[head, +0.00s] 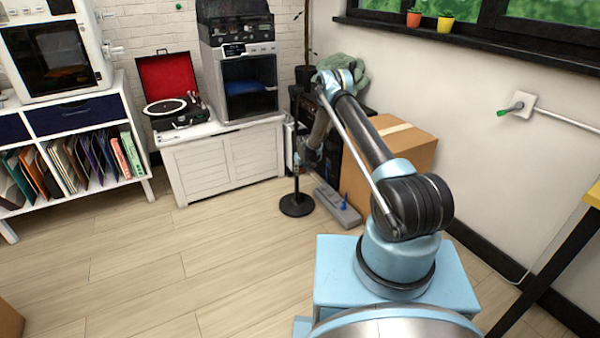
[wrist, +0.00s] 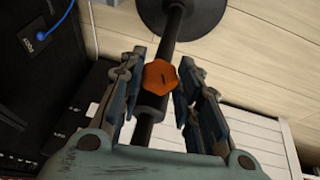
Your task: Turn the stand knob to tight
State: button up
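The stand (head: 296,204) has a round black base on the floor and a thin dark upright pole, partly hidden by my arm in the head view. In the wrist view its base (wrist: 183,14) is at the top and the pole runs down the middle. The orange faceted stand knob (wrist: 160,77) sits on a dark collar on the pole and carries a short dark mark. My gripper (wrist: 160,68) is open, with one finger on each side of the knob. Gaps show beside the knob, and I cannot tell whether either finger touches it. The knob is not clear in the head view.
A dark box with a blue plug (wrist: 58,28) is left in the wrist view. Around the stand are a white cabinet (head: 225,160), a cardboard box (head: 405,150) and a grey floor unit (head: 335,205).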

jog(key=shift+w+d+m+g+y, duration=0.15)
jog(key=shift+m+g+y, duration=0.15)
jog(key=shift+g+y, duration=0.9)
jog(key=shift+y, duration=0.6)
jog(key=o, duration=1.1)
jog(key=shift+c, duration=0.2)
jog(key=shift+d, duration=0.1)
jog(key=v, duration=1.1)
jog(key=shift+d+r, duration=0.2)
jog(key=shift+r, duration=0.15)
